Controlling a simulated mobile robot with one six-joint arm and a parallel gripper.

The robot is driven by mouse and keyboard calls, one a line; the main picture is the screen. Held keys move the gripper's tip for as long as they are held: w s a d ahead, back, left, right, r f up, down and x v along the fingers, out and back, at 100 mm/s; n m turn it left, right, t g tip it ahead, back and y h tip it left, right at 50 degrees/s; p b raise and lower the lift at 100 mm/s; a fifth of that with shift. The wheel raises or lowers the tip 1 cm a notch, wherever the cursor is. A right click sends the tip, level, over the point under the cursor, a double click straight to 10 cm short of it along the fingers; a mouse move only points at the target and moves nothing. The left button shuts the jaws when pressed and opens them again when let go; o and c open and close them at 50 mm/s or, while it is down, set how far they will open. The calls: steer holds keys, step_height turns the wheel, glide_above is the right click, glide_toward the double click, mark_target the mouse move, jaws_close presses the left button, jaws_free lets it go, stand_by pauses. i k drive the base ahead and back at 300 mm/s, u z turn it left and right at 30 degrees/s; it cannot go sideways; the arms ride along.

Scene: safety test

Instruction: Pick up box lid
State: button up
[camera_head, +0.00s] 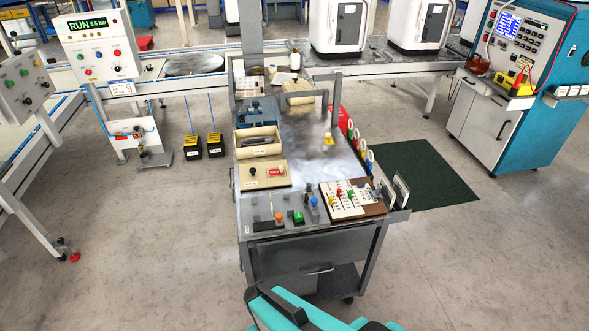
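A beige box lid (280,181) with a small black knob and a red tag lies on the grey cart (330,150), toward its left side. Just behind it stands an open beige box (240,146) with a dark item inside. The lid is off the box; whether their edges touch is hard to tell. Teal and black parts of my arm show at the bottom edge, in front of the cart and well short of the lid. My gripper cannot be made out.
A board with coloured tags (345,199) and small coloured parts (298,217) sit along the cart's front. A blue device (258,110) stands behind the box. Coloured rolls (363,155) line the right edge. Bare cart top lies right of the box.

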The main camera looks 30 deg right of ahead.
mark_target(255, 175)
steer(key=u, duration=0.8)
steer(key=k, duration=0.1)
steer(key=z, duration=2.2)
steer(key=k, duration=0.7)
steer(key=u, duration=1)
steer(key=i, duration=1.05)
steer(key=z, duration=0.1)
